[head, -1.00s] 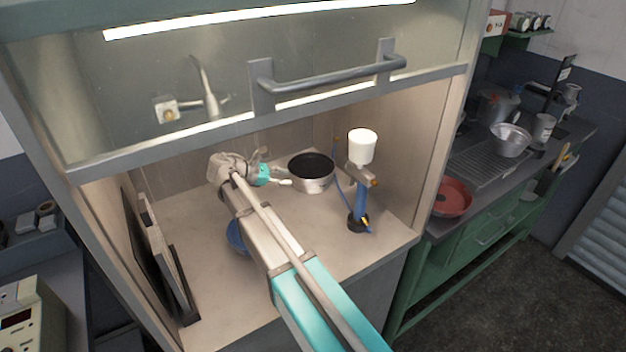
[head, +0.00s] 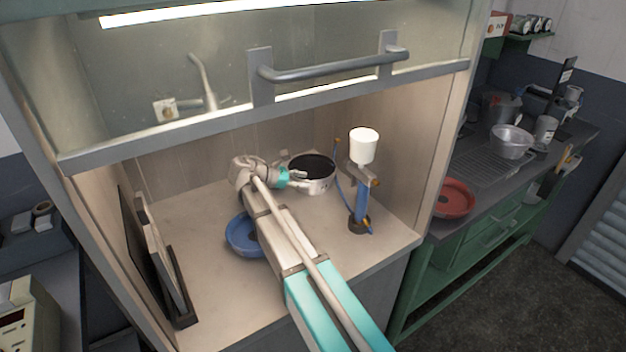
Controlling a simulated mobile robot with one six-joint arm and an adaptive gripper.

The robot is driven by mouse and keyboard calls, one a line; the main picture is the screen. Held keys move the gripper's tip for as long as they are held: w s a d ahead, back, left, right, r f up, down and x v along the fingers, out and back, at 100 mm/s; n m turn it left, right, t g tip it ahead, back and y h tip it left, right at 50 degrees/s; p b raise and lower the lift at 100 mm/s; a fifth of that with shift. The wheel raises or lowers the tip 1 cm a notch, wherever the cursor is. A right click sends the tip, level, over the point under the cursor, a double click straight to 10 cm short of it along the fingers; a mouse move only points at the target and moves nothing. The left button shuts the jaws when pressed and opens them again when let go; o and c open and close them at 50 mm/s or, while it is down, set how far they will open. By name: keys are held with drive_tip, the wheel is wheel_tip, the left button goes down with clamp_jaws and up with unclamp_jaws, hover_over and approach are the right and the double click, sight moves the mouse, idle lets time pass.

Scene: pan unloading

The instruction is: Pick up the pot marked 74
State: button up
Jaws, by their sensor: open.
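A silver pot with a dark inside (head: 318,186) stands upright on the floor of the hood, towards the back. No number can be read on it at this size. My gripper (head: 303,180) is open at the pot's left side, close against its wall in the picture. I cannot tell whether the fingers touch it or straddle its rim. My arm reaches in from the front and hides part of the hood floor.
A blue dish (head: 240,238) lies partly behind my arm. A spray gun with a white cup (head: 363,147) stands right of the pot. Flat panels (head: 158,262) lean at the left. The raised sash (head: 300,101) hangs above. A red pan (head: 456,198) is on the bench outside.

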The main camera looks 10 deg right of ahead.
sight(314, 181)
drive_tip(key=shift+b+x, duration=0.65)
drive_tip(key=shift+x, duration=1.45)
drive_tip(key=shift+c, duration=0.3)
clamp_jaws()
